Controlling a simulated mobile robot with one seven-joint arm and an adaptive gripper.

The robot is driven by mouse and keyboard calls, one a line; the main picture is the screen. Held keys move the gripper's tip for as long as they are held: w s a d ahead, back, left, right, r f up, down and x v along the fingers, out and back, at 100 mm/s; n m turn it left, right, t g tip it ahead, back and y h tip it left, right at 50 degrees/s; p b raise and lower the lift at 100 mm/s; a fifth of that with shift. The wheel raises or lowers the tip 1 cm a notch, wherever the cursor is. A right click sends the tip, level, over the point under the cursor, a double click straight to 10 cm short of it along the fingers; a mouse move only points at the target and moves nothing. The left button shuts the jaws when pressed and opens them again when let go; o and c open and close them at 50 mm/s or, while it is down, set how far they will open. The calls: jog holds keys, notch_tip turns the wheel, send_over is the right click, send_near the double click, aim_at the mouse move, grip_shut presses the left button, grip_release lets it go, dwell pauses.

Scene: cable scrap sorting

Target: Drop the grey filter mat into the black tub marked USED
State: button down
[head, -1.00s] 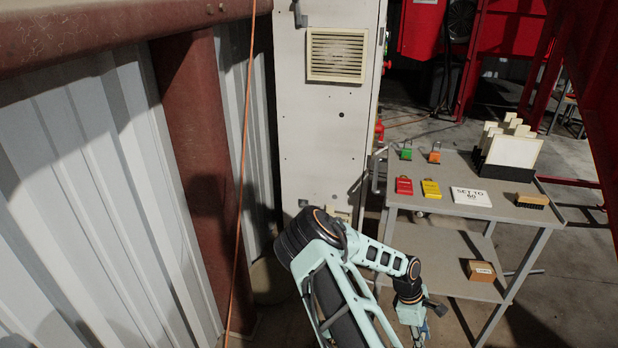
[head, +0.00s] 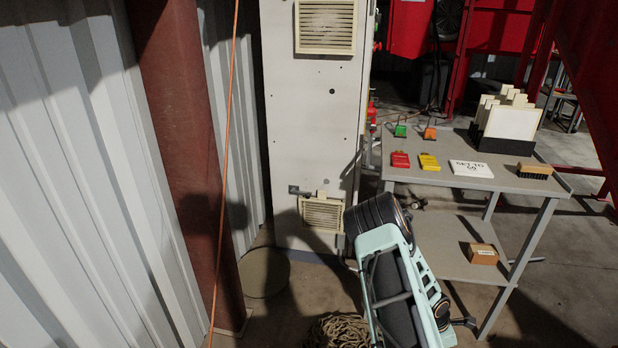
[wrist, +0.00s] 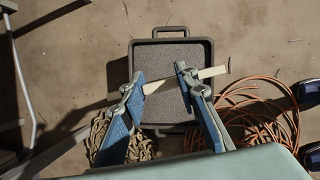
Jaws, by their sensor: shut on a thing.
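The black tub (wrist: 206,108) stands on the floor under my gripper in the wrist view, its handle at the far side and its inside dark grey and speckled. No USED marking is readable. My gripper (wrist: 158,75) has its blue fingers above the tub, shut on a thin pale strip (wrist: 213,72). This looks like the grey filter mat seen edge-on, reaching past the right finger. How far it hangs below the fingers cannot be told. The head view shows neither fingers, mat nor tub.
A rope coil (wrist: 101,132) lies left of the tub, orange cable (wrist: 268,112) right of it. The head view shows a pale cabinet (head: 300,130) with two vents, and a grey trolley (head: 450,178) with tags, a sign and a brush. A corrugated wall (head: 70,190) bounds the left.

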jog(key=shift+f+b, duration=1.35)
jog(key=shift+f, duration=0.4)
jog(key=c, duration=1.4)
grip_release()
jog(key=v, duration=1.2)
jog(key=shift+r, duration=0.1)
